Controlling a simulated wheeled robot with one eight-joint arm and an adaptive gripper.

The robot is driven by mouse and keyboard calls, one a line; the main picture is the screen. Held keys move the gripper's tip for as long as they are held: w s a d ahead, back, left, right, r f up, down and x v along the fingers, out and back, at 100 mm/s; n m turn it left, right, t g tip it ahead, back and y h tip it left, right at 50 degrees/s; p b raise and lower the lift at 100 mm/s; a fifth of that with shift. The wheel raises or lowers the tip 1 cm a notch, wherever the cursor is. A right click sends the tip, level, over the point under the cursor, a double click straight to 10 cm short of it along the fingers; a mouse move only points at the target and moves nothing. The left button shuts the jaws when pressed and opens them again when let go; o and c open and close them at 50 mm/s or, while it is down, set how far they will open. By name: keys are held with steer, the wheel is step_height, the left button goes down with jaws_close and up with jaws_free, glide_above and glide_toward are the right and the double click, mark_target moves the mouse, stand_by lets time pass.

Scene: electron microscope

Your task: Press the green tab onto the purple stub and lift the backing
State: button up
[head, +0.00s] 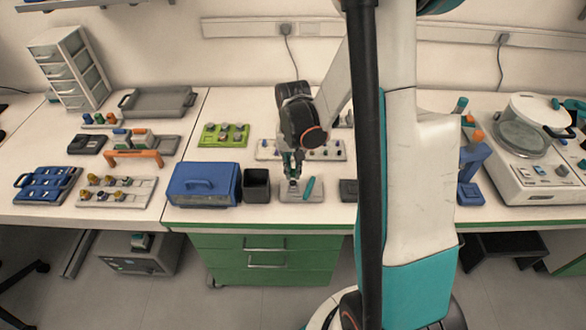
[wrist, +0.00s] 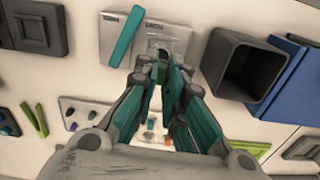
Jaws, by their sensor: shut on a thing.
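My gripper (head: 293,181) is low over a small light grey plate (head: 288,196) near the table's front edge. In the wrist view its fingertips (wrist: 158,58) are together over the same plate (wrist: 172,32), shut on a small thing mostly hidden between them. I cannot tell its colour or whether it touches the plate. A teal-green bar (head: 309,187) lies slanted on the plate beside the fingers; it also shows in the wrist view (wrist: 124,37). Small purple and green pieces (wrist: 69,112) stand on a rack at the left of the wrist view. No green tab or backing is clearly distinguishable.
A black open bin (head: 257,186) and a blue box (head: 205,185) stand left of the plate. A dark block (head: 349,190) lies to its right. Behind are a rack (head: 334,152) and a green tray (head: 210,140). Bare table shows around the plate.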

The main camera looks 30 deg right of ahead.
steer(key=shift+r+p, duration=0.95)
steer(key=shift+r, duration=0.65)
